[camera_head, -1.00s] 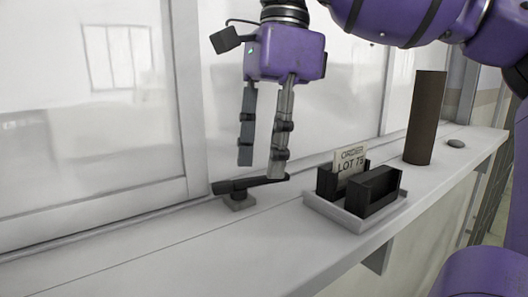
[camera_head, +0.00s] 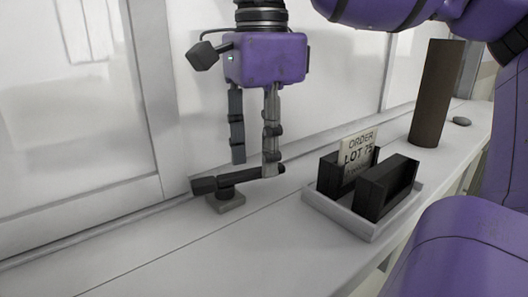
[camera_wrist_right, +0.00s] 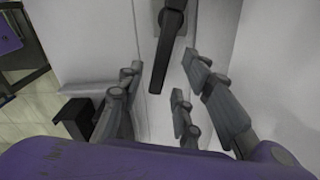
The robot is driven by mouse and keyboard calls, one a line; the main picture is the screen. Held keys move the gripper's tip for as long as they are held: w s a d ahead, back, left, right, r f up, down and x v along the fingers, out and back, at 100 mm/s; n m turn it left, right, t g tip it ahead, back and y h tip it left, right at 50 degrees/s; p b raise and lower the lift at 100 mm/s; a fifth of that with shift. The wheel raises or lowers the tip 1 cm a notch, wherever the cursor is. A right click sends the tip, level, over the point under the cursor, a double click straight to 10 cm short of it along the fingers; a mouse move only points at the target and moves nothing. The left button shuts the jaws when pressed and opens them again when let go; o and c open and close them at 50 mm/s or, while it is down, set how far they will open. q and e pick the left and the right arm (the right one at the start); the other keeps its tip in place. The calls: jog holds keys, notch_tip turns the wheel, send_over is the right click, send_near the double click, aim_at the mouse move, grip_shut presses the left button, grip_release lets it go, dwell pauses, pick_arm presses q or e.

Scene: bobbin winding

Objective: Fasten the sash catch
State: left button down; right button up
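The sash catch (camera_head: 206,185) is a black lever on a small grey base, on the white sill beside the window frame. Its lever lies roughly along the sill, the free end toward the right. My right gripper (camera_head: 254,166) points down over the lever's free end. In the right wrist view the black lever (camera_wrist_right: 165,52) reaches into the gap between the open fingers (camera_wrist_right: 160,82). I cannot tell whether a finger touches it. My left gripper is out of view.
A grey tray (camera_head: 372,231) holding black blocks and an "ORDER LOT 75" card (camera_head: 358,148) stands right of the catch. A brown cylinder (camera_head: 436,95) and a small grey disc (camera_head: 462,121) are farther along. The sill's left part is clear.

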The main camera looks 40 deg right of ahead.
jog(key=shift+f, duration=0.55)
jog(key=shift+c, duration=0.4)
grip_shut()
